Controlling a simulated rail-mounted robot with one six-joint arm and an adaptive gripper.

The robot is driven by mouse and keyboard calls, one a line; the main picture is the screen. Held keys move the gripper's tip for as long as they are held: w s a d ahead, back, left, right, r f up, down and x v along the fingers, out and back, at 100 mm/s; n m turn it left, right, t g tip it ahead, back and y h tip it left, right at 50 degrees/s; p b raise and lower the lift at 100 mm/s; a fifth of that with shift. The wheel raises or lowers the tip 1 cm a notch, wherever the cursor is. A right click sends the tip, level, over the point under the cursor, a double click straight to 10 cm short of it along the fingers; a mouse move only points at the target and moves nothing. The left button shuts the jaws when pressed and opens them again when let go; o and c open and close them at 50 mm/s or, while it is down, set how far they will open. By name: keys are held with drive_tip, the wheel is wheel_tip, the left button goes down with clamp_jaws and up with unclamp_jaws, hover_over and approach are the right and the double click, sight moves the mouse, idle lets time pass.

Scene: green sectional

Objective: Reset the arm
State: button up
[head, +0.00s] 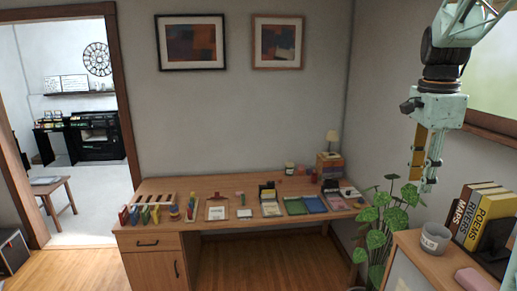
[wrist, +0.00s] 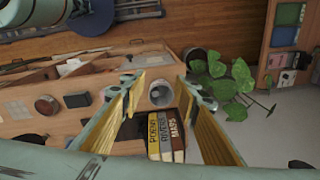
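In the wrist view my gripper (wrist: 162,82) shows two fingers with yellow inner faces, spread well apart. Nothing is held between them. Through the gap I see a grey mug (wrist: 160,92) and several upright books (wrist: 166,135) below. The same mug (head: 435,238) and books (head: 478,214) stand on the cabinet top in the head view, below my gripper.
A wooden desk (head: 160,187) along the back wall carries many small items. A leafy plant (head: 390,215) stands between desk and cabinet (head: 408,246). A pink object (head: 473,280) lies at the cabinet's front. A window ledge (head: 490,125) is close on the right.

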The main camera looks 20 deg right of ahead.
drive_tip(key=s+a+f+n+t+h+b, duration=0.1)
drive_tip(key=a+n+b, duration=0.2)
drive_tip(key=a+n, duration=0.7)
drive_tip(key=s+a+f+n+t+b, duration=0.1)
drive_tip(key=s+a+n+b, duration=0.15)
drive_tip(key=a+n, duration=0.75)
drive_tip(key=s+a+f+n+y+b, duration=0.1)
drive_tip(key=s+a+f+b, duration=0.1)
drive_tip(key=s+a+f, duration=0.3)
drive_tip(key=s+a+f+n+t+y+b, duration=0.1)
drive_tip(key=s+a+f+b, duration=0.2)
drive_tip(key=s+a, duration=1)
wheel_tip(320, 180, down, 2)
drive_tip(key=shift+s+a+f+n+t, duration=0.15)
drive_tip(key=shift+a+n+t, duration=0.2)
drive_tip(key=shift+a, duration=0.35)
drive_tip(key=shift+d, duration=0.1)
